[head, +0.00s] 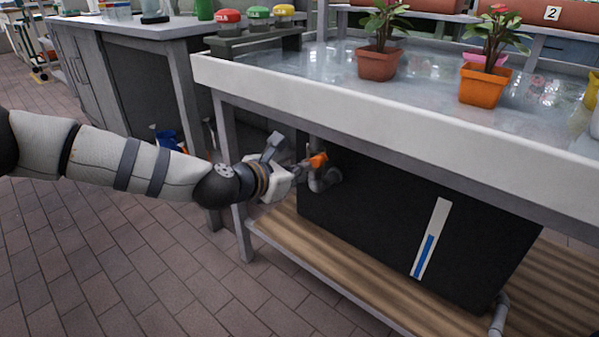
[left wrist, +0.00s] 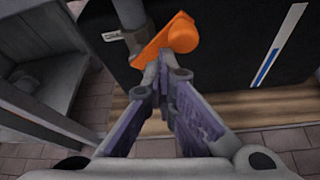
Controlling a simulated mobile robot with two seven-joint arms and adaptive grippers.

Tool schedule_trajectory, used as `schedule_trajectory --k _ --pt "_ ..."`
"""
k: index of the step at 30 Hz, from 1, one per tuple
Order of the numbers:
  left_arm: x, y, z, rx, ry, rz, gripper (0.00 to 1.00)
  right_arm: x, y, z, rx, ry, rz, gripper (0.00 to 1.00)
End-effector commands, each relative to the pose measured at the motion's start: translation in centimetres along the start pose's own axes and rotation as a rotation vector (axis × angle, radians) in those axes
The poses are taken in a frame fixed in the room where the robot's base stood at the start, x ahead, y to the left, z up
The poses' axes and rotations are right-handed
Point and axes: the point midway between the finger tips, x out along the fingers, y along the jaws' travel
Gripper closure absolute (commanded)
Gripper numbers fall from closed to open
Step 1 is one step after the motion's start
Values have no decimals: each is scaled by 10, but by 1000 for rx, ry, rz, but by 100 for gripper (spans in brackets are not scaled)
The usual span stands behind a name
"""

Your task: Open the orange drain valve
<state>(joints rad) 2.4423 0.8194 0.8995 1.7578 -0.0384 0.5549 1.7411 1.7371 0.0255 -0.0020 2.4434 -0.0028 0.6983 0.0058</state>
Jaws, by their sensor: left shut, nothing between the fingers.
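The orange drain valve handle (head: 318,160) sits on a grey pipe (head: 325,180) under the tray bench, in front of a black tank (head: 375,210). In the left wrist view the orange handle (left wrist: 168,42) slants across the pipe (left wrist: 130,14), with its rounded end to the right. My left gripper (head: 301,169) is at the handle. In the left wrist view its shut fingers (left wrist: 160,72) meet just below the handle, with nothing between them; whether they touch it I cannot tell. My right gripper is not in view.
The white-edged tray (head: 400,108) of water overhangs the valve and holds potted plants (head: 378,62). A bench leg (head: 240,190) stands left of the valve. A wooden shelf (head: 330,275) lies below. Red, green and yellow buttons (head: 258,13) stand behind. Tiled floor (head: 110,260) is clear at left.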

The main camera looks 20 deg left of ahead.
Motion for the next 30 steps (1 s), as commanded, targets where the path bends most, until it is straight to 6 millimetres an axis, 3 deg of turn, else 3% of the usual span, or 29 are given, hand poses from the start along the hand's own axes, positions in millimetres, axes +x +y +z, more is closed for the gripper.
schedule_trajectory --k 30 --pt "-1 4 5 -102 -4 -45 100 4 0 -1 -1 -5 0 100"
